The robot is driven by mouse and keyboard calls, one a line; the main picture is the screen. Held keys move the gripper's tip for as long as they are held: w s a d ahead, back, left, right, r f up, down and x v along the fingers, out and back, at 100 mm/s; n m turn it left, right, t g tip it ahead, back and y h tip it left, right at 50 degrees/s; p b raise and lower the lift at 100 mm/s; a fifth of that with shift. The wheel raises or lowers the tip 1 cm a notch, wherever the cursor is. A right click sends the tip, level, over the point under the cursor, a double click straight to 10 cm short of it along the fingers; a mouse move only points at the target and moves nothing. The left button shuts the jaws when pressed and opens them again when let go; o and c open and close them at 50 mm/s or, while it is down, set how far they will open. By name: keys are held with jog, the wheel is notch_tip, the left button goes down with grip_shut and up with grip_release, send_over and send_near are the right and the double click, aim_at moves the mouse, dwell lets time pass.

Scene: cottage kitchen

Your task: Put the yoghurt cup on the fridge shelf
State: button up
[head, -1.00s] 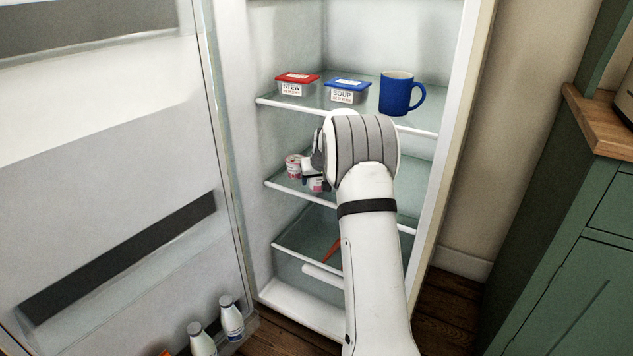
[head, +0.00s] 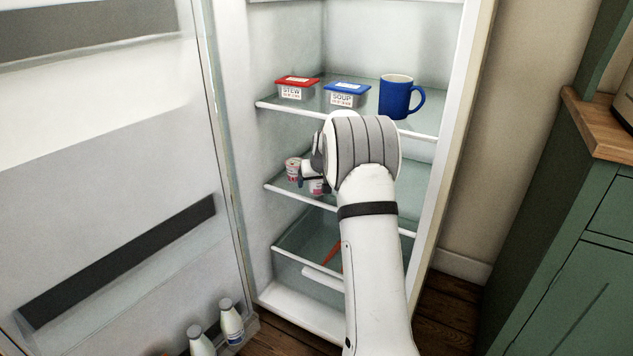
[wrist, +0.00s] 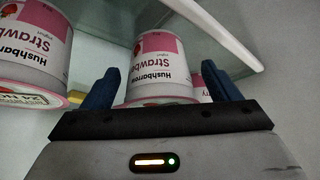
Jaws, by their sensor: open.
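The yoghurt cup (wrist: 160,62), white and pink with a strawberry label, is between the two blue fingers of my gripper (wrist: 160,88) in the wrist view. The fingers are open, one on each side of it. In the head view the cup (head: 316,186) is at the front of the middle fridge shelf (head: 355,212), appearing to stand on it. My gripper's wrist partly hides it there. A similar cup (head: 292,168) stands to its left and is large in the wrist view (wrist: 32,45). Part of another pink-labelled cup (wrist: 203,88) shows behind.
The shelf above holds a red-lidded stew box (head: 296,88), a blue-lidded soup box (head: 346,95) and a blue mug (head: 398,97). A carrot-like orange item (head: 333,258) lies below. The open fridge door (head: 110,150) is left, with bottles (head: 231,322) low down.

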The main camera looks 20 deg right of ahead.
jog(key=d+p+v, duration=0.1)
jog(key=p+v, duration=0.2)
jog(key=v, duration=0.7)
jog(key=s+a+r+g, duration=0.1)
jog(key=s+a+r, duration=0.3)
jog(key=s+a, duration=0.5)
jog(key=s+a+f+g, duration=0.1)
jog(key=s+a, duration=0.3)
jog(key=s, duration=0.6)
jog(key=s+a+f+n+g, duration=0.1)
jog(key=s+a, duration=0.3)
jog(key=s, duration=0.6)
jog(key=s+a+f+g+y, duration=0.1)
jog(key=s+a+g, duration=0.1)
jog(key=s, duration=0.9)
jog(key=shift+a+f+n, duration=0.3)
jog(key=shift+a+n, duration=0.1)
jog(key=shift+a, duration=0.5)
